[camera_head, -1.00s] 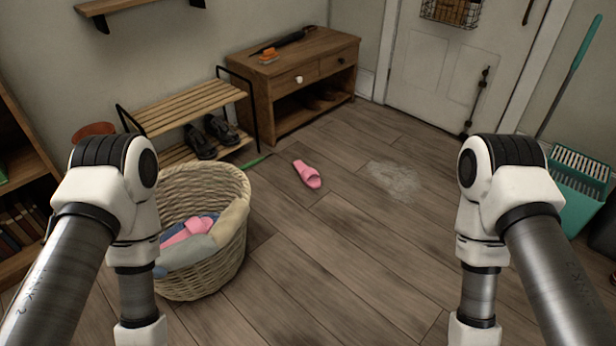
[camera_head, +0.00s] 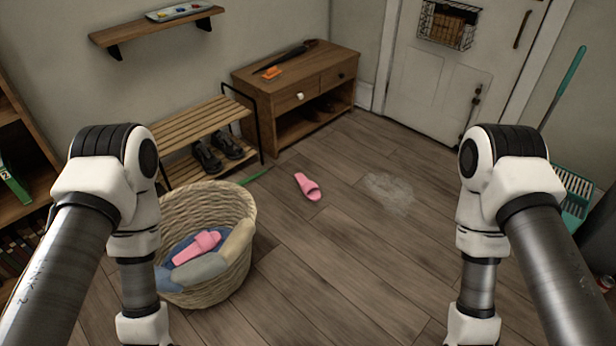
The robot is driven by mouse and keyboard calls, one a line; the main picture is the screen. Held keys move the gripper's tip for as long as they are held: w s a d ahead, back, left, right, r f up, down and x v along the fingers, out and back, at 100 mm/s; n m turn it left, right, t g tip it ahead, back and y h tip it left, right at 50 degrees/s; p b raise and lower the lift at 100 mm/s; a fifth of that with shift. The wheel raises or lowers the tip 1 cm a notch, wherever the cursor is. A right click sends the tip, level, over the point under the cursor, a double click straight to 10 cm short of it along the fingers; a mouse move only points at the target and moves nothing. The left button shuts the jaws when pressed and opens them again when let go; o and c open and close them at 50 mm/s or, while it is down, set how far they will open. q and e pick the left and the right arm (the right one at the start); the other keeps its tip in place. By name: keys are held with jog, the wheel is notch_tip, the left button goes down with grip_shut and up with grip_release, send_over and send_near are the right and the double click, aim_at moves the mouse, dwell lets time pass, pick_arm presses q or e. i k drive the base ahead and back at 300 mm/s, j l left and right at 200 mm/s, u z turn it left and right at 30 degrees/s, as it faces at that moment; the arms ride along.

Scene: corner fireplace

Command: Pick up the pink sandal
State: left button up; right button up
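A pink sandal (camera_head: 308,186) lies on the wood floor near the middle of the view, to the right of the wicker basket. A second pink sandal (camera_head: 197,246) lies inside the wicker basket (camera_head: 228,277) on blue and beige cloth. Both my arms show at the left and right sides, but the grippers are below the picture's lower edge. Nothing touches the sandal on the floor.
A slatted shoe rack (camera_head: 190,124) with dark sandals (camera_head: 218,152) stands behind the basket. A wooden cabinet (camera_head: 297,96) stands at the back wall. A pale dusty patch (camera_head: 389,192) marks the floor right of the sandal. A teal dustpan (camera_head: 574,196) is at the right.

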aim_at(307, 184)
jog(key=i+l+u, duration=0.1)
jog(key=i+l, duration=0.2)
jog(key=i+l+u, duration=0.15)
jog(key=i+l, duration=0.2)
jog(key=i, duration=0.15)
jog(key=i+l+u, duration=0.1)
jog(key=i+l, duration=0.25)
jog(key=i+l+u, duration=0.15)
jog(key=i+l, duration=0.25)
jog(key=i+l+u, duration=0.1)
jog(key=i+l, duration=0.3)
jog(key=i+l+u, duration=0.15)
jog(key=i+l, duration=0.15)
jog(key=l, duration=0.25)
jog(key=i+l+u, duration=0.1)
jog(key=i+l, duration=0.25)
jog(key=l, duration=0.15)
jog(key=i+l+u, duration=0.15)
jog(key=i+l, duration=0.15)
jog(key=l, duration=0.2)
